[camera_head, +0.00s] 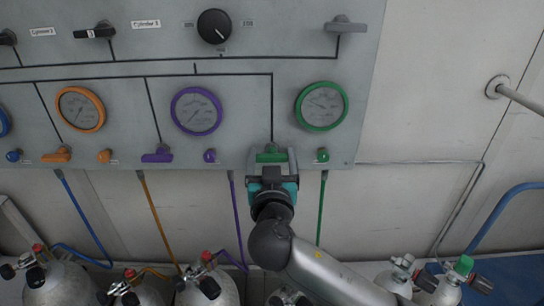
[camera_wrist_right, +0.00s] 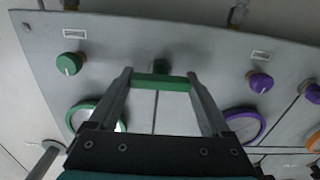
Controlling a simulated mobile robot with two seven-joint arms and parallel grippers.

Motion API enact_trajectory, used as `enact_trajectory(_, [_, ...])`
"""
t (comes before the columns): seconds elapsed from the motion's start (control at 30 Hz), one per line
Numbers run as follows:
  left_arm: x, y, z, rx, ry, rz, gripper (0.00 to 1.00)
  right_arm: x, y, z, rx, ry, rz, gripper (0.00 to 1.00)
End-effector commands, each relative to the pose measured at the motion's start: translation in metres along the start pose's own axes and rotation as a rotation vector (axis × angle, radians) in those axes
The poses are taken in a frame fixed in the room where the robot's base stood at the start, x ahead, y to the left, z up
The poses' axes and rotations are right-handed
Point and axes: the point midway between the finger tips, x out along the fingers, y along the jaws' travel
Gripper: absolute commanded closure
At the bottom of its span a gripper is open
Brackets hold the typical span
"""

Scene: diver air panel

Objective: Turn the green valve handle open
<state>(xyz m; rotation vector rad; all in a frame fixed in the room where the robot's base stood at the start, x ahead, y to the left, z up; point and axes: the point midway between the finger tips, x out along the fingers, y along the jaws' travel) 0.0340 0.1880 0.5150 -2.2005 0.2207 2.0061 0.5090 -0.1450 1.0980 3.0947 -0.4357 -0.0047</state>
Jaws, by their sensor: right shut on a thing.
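The green valve handle (camera_head: 270,157) is on the lower edge of the grey panel, below and left of the green-rimmed gauge (camera_head: 321,106). My right gripper (camera_head: 271,160) is at the handle and covers part of it. In the right wrist view the green handle (camera_wrist_right: 160,82) lies crosswise between the two fingertips of my right gripper (camera_wrist_right: 160,84), which are shut on its ends. My left gripper is not in view.
A small green knob (camera_head: 322,155) sits right of the handle; a purple knob (camera_head: 210,155) and purple handle (camera_head: 157,157) sit left. Colored hoses run down to gas cylinders (camera_head: 208,289) below. A wall bar (camera_head: 519,98) juts out at the right.

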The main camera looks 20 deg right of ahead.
Motion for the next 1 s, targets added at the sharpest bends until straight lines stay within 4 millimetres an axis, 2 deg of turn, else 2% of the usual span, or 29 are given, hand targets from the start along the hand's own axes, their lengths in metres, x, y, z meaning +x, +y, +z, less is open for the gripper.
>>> enact_trajectory(0.37, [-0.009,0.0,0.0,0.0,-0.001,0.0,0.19,0.0,0.0,-0.001,-0.2,-0.001,0.002,0.73])
enact_trajectory(1.0, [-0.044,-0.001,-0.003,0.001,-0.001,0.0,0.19,0.001,-0.002,-0.002,-0.806,0.0,0.003,0.73])
